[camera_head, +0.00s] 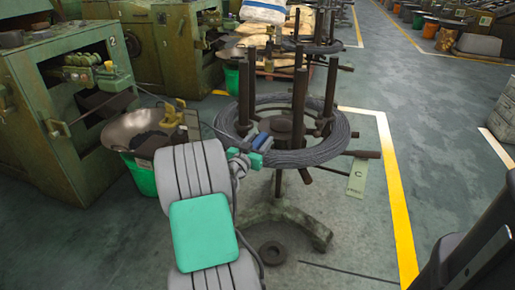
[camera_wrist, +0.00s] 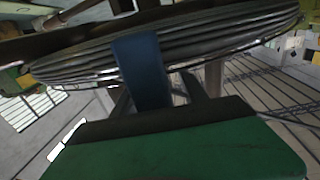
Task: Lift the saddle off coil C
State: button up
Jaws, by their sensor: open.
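Coil C (camera_head: 318,152) is a ring of grey wire on a dark stand with upright posts; a hanging tag (camera_head: 357,178) marked C is beside it. The saddle (camera_head: 262,141) is a small blue piece over the coil's near left side. In the wrist view, the saddle (camera_wrist: 143,70) is a blue strap bent over the wire and hanging down its outside. My gripper (camera_wrist: 160,92) is open, its dark fingers on either side of the saddle's lower part. I cannot tell whether they touch it. In the head view, my arm hides part of the coil's near left rim.
A green machine marked 2 (camera_head: 70,100) and a metal pan on a green bin (camera_head: 140,175) stand to the left. Upright posts (camera_head: 299,95) rise inside the coil. Another coil stand (camera_head: 312,45) is behind. Open floor (camera_head: 440,160) lies right of the yellow line.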

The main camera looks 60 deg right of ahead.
jog(key=shift+c, duration=0.4)
grip_shut()
